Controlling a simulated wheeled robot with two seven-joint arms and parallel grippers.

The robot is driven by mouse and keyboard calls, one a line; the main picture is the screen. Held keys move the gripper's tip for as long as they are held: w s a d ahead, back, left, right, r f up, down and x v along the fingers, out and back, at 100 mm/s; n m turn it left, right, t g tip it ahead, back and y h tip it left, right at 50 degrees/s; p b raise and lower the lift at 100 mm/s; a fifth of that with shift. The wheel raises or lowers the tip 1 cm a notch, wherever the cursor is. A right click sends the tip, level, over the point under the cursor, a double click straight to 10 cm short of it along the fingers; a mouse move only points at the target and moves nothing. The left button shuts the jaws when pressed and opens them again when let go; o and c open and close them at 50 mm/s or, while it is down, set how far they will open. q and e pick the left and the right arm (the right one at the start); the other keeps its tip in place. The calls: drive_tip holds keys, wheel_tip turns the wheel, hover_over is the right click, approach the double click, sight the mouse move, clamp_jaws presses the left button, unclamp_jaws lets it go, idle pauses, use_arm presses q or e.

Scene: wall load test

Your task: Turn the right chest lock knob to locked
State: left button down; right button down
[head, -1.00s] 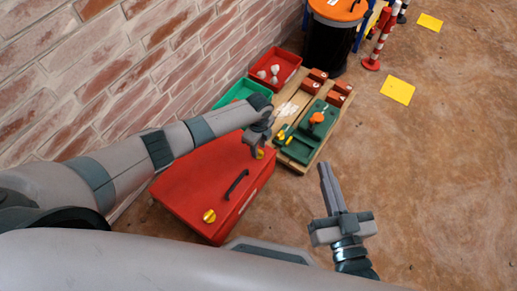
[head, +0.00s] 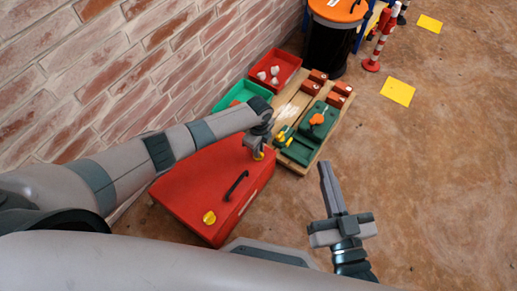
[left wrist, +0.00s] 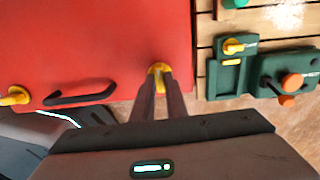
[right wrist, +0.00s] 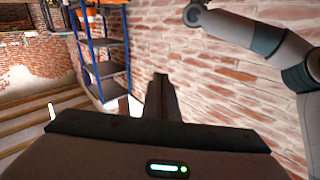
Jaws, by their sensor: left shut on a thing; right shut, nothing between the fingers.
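The red chest (head: 195,180) lies by the brick wall, with a black handle (head: 237,185) between two yellow knobs. The left knob (head: 209,217) is free; it also shows in the left wrist view (left wrist: 15,96). My left gripper (head: 258,150) is shut on the right knob (left wrist: 158,68). Its fingers (left wrist: 160,82) cover much of that knob, so I cannot tell its exact turn. My right gripper (head: 323,167) is shut and empty, above the floor to the right of the chest, touching nothing.
A wooden board (head: 284,164) with green and red fixtures lies beyond the chest. A green bin (head: 228,100) and a red bin (head: 288,63) with pale lumps stand along the wall. A black barrel (head: 328,47) stands behind.

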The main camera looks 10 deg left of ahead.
use_arm(q)
drive_tip(key=shift+r+n+p, duration=0.15)
drive_tip(key=shift+n+p, duration=1.05)
drive_tip(key=n+p, duration=0.2)
drive_tip(key=n, duration=0.1)
use_arm(e)
drive_tip(key=s+d+f+g+h, duration=0.2)
drive_tip(key=s+d+f+g, duration=0.1)
drive_tip(key=f+g, duration=0.3)
drive_tip(key=s+d+f+g+h, duration=0.1)
drive_tip(key=s+d+f+g, duration=0.15)
drive_tip(key=f, duration=0.45)
use_arm(q)
drive_tip(key=n+p, duration=0.3)
drive_tip(key=n, duration=0.2)
drive_tip(key=shift+n, duration=0.3)
drive_tip(key=n+p, duration=0.1)
drive_tip(key=n, duration=0.3)
drive_tip(key=shift+p, duration=0.4)
drive_tip(key=shift+n+p, duration=0.3)
drive_tip(key=shift+n, duration=1.2)
use_arm(e)
drive_tip(key=s+d+f+g+h, duration=0.1)
drive_tip(key=s+d+g+h, duration=0.1)
drive_tip(key=s+d+g, duration=0.2)
drive_tip(key=shift+s+d+f+m+g+h, duration=0.15)
drive_tip(key=shift+d+f+m+g+h, duration=0.2)
drive_tip(key=shift+d, duration=0.65)
